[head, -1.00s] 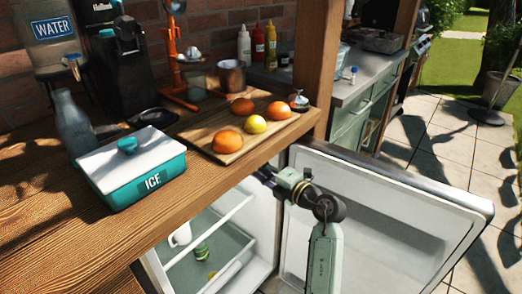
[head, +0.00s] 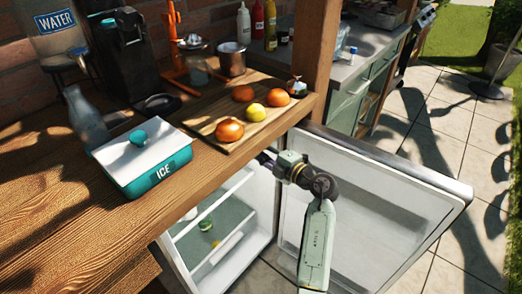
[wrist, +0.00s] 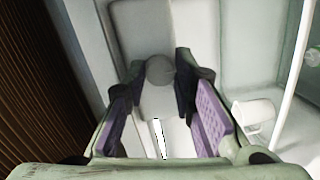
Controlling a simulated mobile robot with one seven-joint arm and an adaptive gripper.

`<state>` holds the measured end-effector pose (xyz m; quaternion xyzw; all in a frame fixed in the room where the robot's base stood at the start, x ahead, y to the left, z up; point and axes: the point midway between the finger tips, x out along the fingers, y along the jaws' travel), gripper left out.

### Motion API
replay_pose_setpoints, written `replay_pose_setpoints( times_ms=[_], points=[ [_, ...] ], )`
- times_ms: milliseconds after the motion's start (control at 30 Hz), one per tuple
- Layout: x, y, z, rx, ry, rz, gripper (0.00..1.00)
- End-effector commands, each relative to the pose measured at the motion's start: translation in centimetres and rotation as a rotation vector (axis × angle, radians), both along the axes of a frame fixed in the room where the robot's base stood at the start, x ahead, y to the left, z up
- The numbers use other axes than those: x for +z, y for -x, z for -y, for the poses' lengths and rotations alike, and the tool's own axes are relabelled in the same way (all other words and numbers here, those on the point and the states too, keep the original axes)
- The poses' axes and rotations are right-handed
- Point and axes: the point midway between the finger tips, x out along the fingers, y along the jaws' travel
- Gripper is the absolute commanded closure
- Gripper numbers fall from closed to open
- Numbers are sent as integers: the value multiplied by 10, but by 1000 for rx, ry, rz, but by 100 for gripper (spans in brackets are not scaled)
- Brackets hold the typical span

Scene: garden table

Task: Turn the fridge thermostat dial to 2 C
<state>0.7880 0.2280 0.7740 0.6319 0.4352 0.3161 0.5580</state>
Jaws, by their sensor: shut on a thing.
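The open fridge (head: 262,205) stands under the wooden counter. The thermostat dial, a round grey knob (wrist: 160,70), sits on a pale housing inside it in the wrist view. My gripper (wrist: 158,86) has its two purple-padded fingers on either side of the knob, shut on it at the fingertips. No scale, number or pointer on the dial can be made out. In the head view my gripper reaches in under the counter edge, and its fingertips and the dial are hidden.
The open fridge door (head: 375,205) stands to the right of my arm. The wooden counter (head: 110,225) overhangs on the left, with an ice box (head: 145,160) and a cutting board (head: 205,133) of fruit. A white mug (wrist: 254,115) is inside the fridge.

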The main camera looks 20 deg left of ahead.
Motion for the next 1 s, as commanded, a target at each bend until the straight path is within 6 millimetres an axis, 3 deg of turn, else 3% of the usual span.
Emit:
replay_pose_setpoints(
  times_ms=[167,533,667,1000],
  points=[
    [0,0,0,0,1,0,68],
    [0,2,5,-2,0,0,68],
    [2,9,22,-4,-1,1,68],
    [8,39,86,-4,0,1,68]
  ],
)
